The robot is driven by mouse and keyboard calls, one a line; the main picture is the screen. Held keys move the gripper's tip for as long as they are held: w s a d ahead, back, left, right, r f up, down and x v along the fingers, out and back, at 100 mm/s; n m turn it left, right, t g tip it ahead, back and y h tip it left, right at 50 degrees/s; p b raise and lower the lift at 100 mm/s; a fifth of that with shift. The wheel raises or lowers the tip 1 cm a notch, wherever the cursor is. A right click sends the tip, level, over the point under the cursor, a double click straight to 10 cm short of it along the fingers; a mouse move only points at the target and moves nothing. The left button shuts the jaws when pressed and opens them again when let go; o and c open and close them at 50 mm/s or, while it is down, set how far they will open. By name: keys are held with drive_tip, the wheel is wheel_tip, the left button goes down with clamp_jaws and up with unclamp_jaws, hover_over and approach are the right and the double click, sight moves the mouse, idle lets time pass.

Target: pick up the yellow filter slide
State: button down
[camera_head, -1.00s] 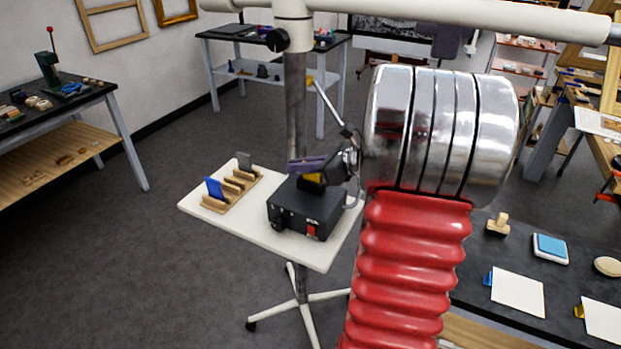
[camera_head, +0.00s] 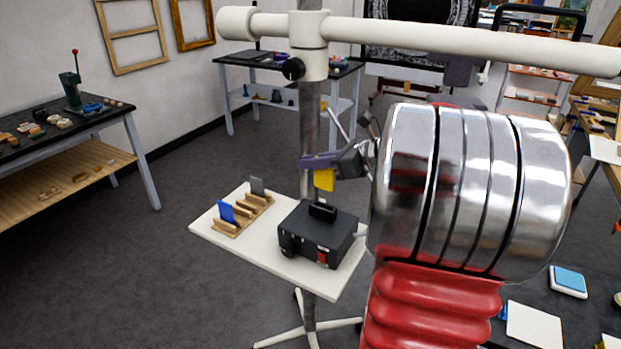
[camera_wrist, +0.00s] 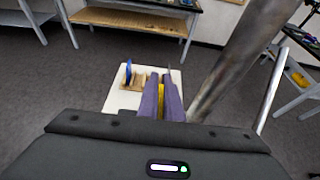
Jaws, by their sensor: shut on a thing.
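The yellow filter slide (camera_head: 324,180) hangs from my gripper (camera_head: 318,161), just above the slot of a black box (camera_head: 319,235). A gap shows between the slide and the box. In the wrist view, my gripper's purple fingers (camera_wrist: 161,98) are shut on the slide (camera_wrist: 161,92), and only a narrow strip of yellow shows between them. The slide's upper part is hidden by the fingers. The box stands on a small white stand table (camera_head: 262,258).
A wooden rack (camera_head: 243,214) on the stand table holds a blue slide (camera_head: 226,211) and a grey slide (camera_head: 257,186). A metal post (camera_head: 309,140) with a white crossbar (camera_head: 450,35) stands close behind my gripper. Open floor lies to the left.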

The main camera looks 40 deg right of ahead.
drive_tip(key=shift+r, duration=0.55)
